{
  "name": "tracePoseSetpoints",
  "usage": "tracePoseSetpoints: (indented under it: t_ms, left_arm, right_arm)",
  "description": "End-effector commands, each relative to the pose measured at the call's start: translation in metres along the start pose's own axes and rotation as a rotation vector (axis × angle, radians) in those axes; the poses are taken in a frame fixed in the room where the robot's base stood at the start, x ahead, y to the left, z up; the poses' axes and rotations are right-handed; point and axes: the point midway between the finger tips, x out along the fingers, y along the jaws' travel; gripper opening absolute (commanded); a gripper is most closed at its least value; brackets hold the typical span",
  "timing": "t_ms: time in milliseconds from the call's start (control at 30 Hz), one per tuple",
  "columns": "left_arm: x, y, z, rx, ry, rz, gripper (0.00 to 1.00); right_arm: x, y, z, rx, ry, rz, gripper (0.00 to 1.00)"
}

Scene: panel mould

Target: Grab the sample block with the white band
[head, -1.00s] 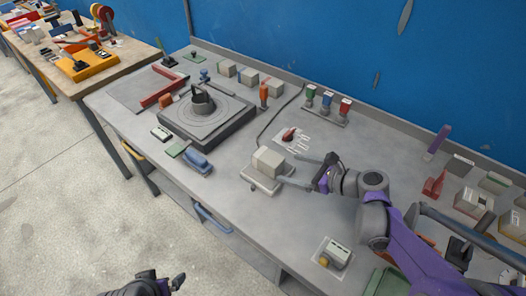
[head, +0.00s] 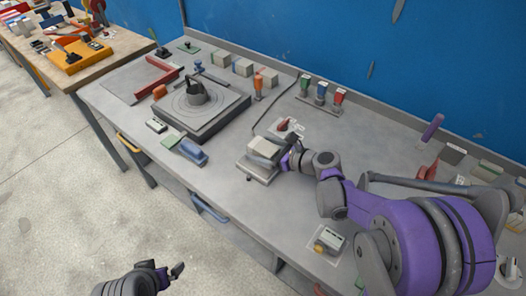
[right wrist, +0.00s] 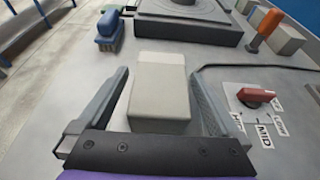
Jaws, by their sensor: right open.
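In the right wrist view the block (right wrist: 160,92) lies between the two fingers of my open right gripper (right wrist: 160,74), with a visible gap to the right finger.
Several similar blocks (head: 243,67) with coloured bands stand along the back. A red-knobbed dial (right wrist: 257,96) is close right of my right gripper.

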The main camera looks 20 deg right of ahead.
Motion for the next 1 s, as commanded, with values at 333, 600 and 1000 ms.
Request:
tracePoseSetpoints:
  t_ms: [333, 600, 1000]
  left_arm:
    - [0.0001, 0.0, 0.0002, 0.0, 0.0, 0.0, 1.0]
    - [0.0001, 0.0, 0.0002, 0.0, 0.0, 0.0, 1.0]
    - [0.0, 0.0, 0.0, 0.0, 0.0, 0.0, 1.0]
  right_arm:
    - [-0.0005, -0.0002, -0.0002, 0.0, 0.0, -0.001, 0.68]
    - [-0.0006, -0.0002, -0.0002, 0.0, 0.0, -0.001, 0.19]
    - [-0.0011, -0.0003, 0.0011, 0.001, -0.001, -0.001, 0.0]
